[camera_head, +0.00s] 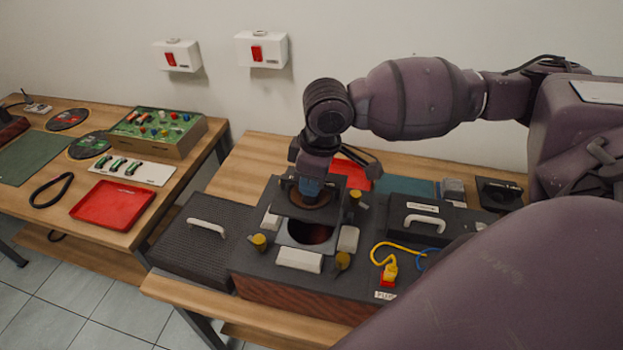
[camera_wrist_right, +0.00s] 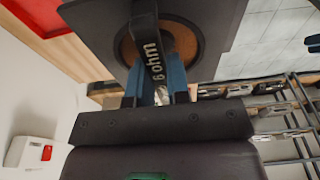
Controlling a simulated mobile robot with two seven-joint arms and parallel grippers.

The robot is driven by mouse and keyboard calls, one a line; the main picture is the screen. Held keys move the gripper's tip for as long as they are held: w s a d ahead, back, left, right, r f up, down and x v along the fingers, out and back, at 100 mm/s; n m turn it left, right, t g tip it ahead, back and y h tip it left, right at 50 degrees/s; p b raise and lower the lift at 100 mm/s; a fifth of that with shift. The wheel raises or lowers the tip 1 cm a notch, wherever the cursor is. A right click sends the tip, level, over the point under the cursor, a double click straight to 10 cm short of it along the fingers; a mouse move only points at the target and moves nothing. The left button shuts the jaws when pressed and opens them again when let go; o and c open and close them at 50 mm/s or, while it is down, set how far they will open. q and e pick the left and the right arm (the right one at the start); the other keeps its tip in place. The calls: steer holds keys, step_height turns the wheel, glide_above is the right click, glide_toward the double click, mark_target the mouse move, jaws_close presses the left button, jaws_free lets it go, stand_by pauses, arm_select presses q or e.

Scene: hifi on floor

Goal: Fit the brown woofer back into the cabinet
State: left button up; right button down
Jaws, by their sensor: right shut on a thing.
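The woofer, a dark square frame (camera_wrist_right: 217,14) around a brown cone (camera_wrist_right: 186,42), hangs from my right gripper (camera_head: 311,187). The blue fingers of the gripper (camera_wrist_right: 157,82) are shut on its dark handle, marked "ohm". In the head view the woofer (camera_head: 297,208) is slightly tilted above the back part of the cabinet's opening (camera_head: 310,233). The cabinet (camera_head: 300,296) has a dark top and wood-grain side. Yellow knobs (camera_head: 259,242) and pale blocks (camera_head: 298,260) surround the opening. Whether the frame touches the cabinet is unclear. My left gripper is out of view.
A dark perforated panel with a white handle (camera_head: 190,240) lies left of the cabinet. A dark handled piece (camera_head: 437,216) and a yellow cable (camera_head: 388,247) are at right. A red tray (camera_head: 351,173) is behind. The left table (camera_head: 115,237) holds another red tray (camera_head: 112,204).

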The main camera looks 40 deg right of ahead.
mark_target(311, 204)
steer(key=shift+f, duration=0.25)
steer(key=shift+f, duration=1.05)
steer(key=shift+f, duration=0.4)
steer(key=shift+f+b, duration=0.35)
steer(key=shift+f, duration=0.15)
steer(key=shift+f, duration=1)
steer(key=shift+f, duration=0.55)
steer(key=shift+f+b, duration=0.3)
steer(key=shift+f, duration=0.1)
steer(key=shift+f, duration=0.5)
